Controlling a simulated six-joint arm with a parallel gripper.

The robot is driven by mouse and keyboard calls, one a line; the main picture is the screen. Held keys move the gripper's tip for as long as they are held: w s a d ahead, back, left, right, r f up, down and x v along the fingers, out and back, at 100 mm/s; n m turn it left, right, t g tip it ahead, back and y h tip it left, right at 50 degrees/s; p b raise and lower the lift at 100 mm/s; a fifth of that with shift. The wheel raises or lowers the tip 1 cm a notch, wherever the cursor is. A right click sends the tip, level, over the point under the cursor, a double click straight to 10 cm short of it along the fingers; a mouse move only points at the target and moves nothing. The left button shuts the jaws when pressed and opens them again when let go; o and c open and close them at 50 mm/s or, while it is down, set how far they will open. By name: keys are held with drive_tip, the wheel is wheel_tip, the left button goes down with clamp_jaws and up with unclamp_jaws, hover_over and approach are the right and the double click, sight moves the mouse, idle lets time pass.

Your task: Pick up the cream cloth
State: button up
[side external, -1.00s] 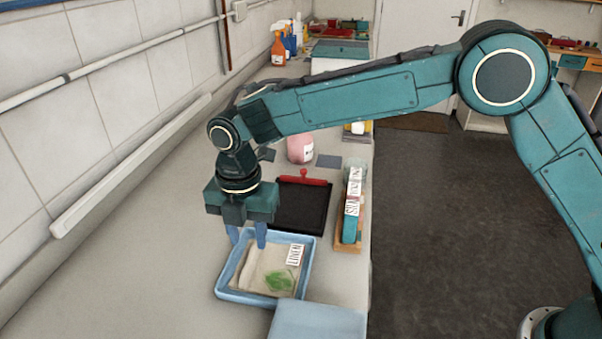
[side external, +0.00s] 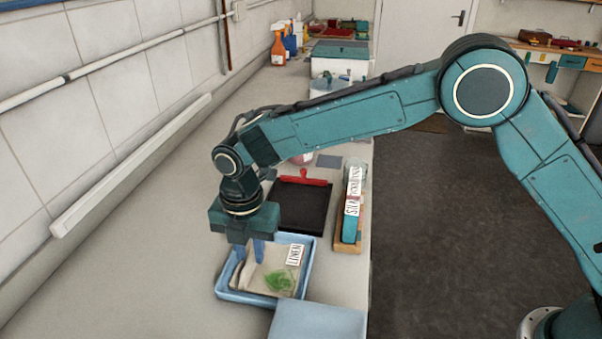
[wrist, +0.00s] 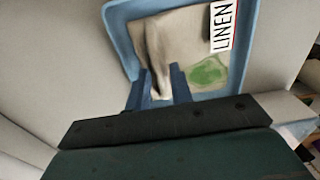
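The cream cloth (side external: 272,258) lies in a light blue tray (side external: 309,272) on the counter, with a white LINEN label (side external: 294,254) and a green patch (side external: 279,281) at its right side. My gripper (side external: 249,260) points down into the tray, its blue fingers drawn close together at the cloth's left part. In the wrist view, a raised fold of the cloth (wrist: 158,84) stands between the two fingertips (wrist: 159,82), and the fingers are shut on it. The cloth is bunched there, with a dark crease, and the rest lies in the tray.
A black tray with a red handle (side external: 300,205) sits behind the blue tray. A wooden holder with a labelled teal item (side external: 351,210) stands to the right. A pale blue box (side external: 318,322) is close in front. The counter at left is clear up to the tiled wall.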

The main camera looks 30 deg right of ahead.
sight(250, 253)
clamp_jaws()
wheel_tip(250, 253, up, 20)
idle(0.9)
idle(0.4)
